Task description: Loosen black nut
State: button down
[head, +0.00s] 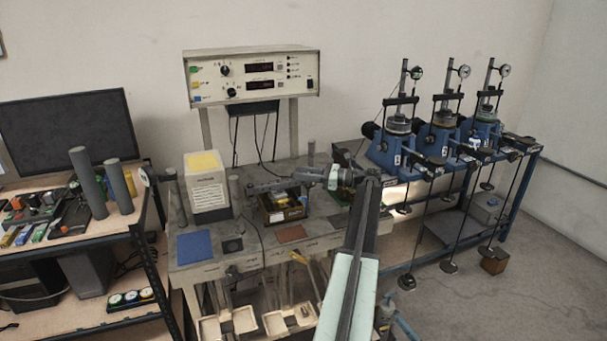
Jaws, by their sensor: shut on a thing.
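My arm rises from the bottom middle of the head view and bends to the left over the grey workbench (205,262). My gripper (256,188) points left at its end, level with the upper part of a short grey post (235,196). It is shut on a small dark thing at its tip, which seems to be the black nut. The nut's outline is too small to make out and is mostly hidden by the jaws. I cannot tell how far it is threaded on.
A white box with a yellow top (206,184) stands close left of the gripper. A display unit (252,77) stands on posts behind. An open box (284,207) sits below the gripper. Several blue test stands (397,150) are at right.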

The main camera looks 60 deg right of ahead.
jog(key=shift+s+a+n+g+y, duration=0.15)
jog(key=shift+n+g+y, duration=0.5)
jog(key=shift+n+y, duration=0.4)
jog(key=shift+w+a+n+g+y, duration=0.1)
jog(key=shift+n+g+y, duration=0.6)
jog(key=shift+y, duration=0.55)
jog(key=shift+s+a+y, duration=0.1)
jog(key=shift+y, duration=0.2)
jog(key=c, duration=1.1)
grip_release()
jog(key=shift+o, duration=0.2)
